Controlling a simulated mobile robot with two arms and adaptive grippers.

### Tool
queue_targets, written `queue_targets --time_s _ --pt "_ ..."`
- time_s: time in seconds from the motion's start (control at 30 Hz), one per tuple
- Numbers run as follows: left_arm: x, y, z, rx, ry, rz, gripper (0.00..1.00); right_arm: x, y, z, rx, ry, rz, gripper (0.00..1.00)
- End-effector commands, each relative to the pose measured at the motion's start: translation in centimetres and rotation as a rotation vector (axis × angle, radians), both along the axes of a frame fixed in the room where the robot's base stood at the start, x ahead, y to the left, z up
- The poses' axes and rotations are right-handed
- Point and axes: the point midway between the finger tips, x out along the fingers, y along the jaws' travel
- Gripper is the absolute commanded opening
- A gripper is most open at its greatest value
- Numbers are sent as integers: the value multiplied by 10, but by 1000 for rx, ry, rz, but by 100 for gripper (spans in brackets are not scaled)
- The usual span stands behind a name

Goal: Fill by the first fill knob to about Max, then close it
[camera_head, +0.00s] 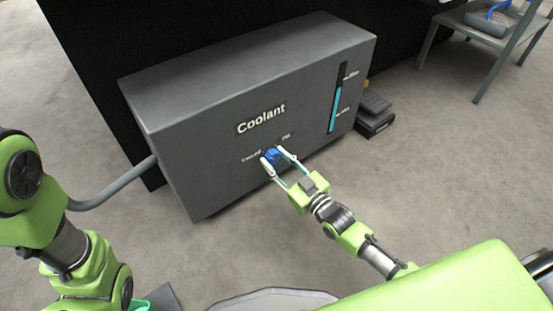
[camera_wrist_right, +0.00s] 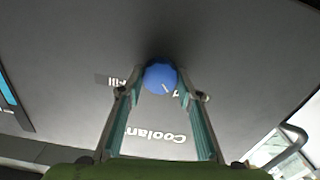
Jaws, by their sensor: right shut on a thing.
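The dark grey coolant box (camera_head: 215,150) has a blue fill knob (camera_head: 271,154) low on its front, with small labels on either side. My right gripper (camera_head: 273,156) is shut on the knob, one finger on each side. In the right wrist view the knob (camera_wrist_right: 161,77) sits between the fingertips, and its white mark points down and slightly right. The level gauge (camera_head: 338,98) is at the right of the front. Its cyan column ends above the lower mark and a little below the upper mark. My left arm is at the left edge; its gripper does not clearly show.
A grey pipe (camera_head: 113,188) leaves the box's left side. A dark pedal-like object (camera_head: 374,113) lies on the floor right of the box. A table with a tray (camera_head: 487,23) stands at the upper right.

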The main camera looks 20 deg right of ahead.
Motion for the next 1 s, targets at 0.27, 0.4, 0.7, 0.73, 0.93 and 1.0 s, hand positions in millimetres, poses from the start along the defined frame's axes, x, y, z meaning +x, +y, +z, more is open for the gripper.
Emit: queue_targets --time_s 0.27,0.4,0.7,0.73,0.93,1.0 --pt "0 0 19 0 1 0 40 0 -1 3 160 61 1 11" --pt "0 0 26 0 1 0 40 0 -1 2 255 96 1 11" --pt "0 0 34 0 0 1 40 0 -1 0 414 152 0 11" --pt "0 0 34 0 0 1 40 0 -1 0 424 156 0 11" --pt "5 1 33 -2 15 0 40 0 -1 0 470 172 0 11" --pt "7 1 32 -1 21 0 40 0 -1 0 476 174 0 11"
